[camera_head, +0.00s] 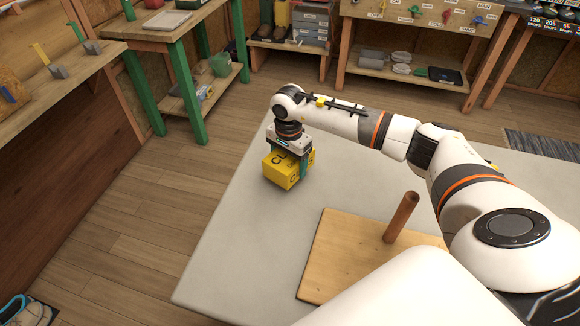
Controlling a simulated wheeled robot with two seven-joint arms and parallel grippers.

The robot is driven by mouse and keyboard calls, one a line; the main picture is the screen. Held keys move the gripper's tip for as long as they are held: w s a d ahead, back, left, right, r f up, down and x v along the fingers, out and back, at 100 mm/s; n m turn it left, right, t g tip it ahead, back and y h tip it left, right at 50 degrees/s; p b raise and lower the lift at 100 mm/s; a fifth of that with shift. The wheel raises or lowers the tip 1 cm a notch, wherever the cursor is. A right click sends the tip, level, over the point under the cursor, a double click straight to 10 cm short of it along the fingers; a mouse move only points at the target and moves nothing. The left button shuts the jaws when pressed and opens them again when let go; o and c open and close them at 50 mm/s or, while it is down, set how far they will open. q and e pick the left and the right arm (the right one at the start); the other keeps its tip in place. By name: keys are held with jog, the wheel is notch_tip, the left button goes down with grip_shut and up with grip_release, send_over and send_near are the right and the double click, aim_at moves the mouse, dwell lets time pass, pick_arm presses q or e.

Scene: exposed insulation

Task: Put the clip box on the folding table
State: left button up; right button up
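The clip box (280,170) is a yellow box with black lettering, partly covered from above by my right gripper. It is at the far left part of the pale grey folding table (240,235), over the tabletop near its left edge. I cannot tell whether its underside fully rests on the surface. My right gripper (291,160) points down on the box, with a dark green finger against its right side; it looks shut on the box. The other finger is mostly hidden. My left gripper is not in view.
A wooden board (345,262) with an upright brown rod (401,217) lies on the table's near half, partly hidden by my arm. A green-legged workbench (165,35), a left shelf (60,75) and a back bench (410,80) stand around. Wooden floor (150,225) is open at left.

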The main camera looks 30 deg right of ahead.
jog(key=shift+f, duration=1.5)
jog(key=shift+f, duration=0.1)
jog(key=shift+f, duration=0.15)
jog(key=o, duration=1.1)
notch_tip(320, 180, up, 13)
jog(key=shift+f, duration=0.2)
